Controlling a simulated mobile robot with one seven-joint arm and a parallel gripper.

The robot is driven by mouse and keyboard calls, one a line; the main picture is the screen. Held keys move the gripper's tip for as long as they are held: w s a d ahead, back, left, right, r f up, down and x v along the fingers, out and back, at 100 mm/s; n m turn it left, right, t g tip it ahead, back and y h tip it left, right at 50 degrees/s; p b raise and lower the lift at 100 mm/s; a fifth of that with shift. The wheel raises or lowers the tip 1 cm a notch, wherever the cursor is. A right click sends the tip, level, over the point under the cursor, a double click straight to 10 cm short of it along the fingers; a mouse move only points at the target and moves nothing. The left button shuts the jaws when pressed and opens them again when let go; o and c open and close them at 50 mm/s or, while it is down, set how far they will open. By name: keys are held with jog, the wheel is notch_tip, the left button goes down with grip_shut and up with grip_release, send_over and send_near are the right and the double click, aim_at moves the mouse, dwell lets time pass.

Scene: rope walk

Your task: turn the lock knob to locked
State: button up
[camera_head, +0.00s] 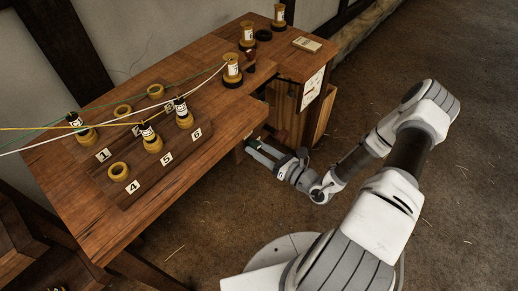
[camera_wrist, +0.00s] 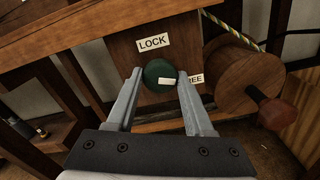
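The lock knob (camera_wrist: 158,73) is a round dark green knob with a white pointer mark, on a wooden panel (camera_wrist: 120,48) in the wrist view. Its pointer (camera_wrist: 168,81) points right, toward a label ending in "EE" (camera_wrist: 195,79), partly hidden by a finger. A "LOCK" label (camera_wrist: 153,41) sits above the knob. My gripper (camera_wrist: 160,78) is open, with one finger on each side of the knob. I cannot tell whether the fingers touch it. In the head view my gripper (camera_head: 256,146) is at the bench's front edge, and the knob cannot be made out.
A wooden drum (camera_wrist: 240,75) with a brown handle knob (camera_wrist: 275,112) stands close on the right, with a rope (camera_wrist: 230,30) above it. The bench (camera_head: 150,190) carries bobbins with cords (camera_head: 150,138). The floor (camera_head: 450,200) at right is open.

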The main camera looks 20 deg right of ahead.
grip_shut()
jog(key=n+p, duration=0.1)
jog(key=n, duration=0.3)
jog(key=shift+n, duration=0.4)
jog(key=n+p, duration=0.1)
jog(key=n, duration=0.4)
jog(key=shift+d+n, duration=0.1)
jog(key=shift+n, duration=0.2)
jog(key=n, duration=1.1)
jog(key=shift+n, duration=0.3)
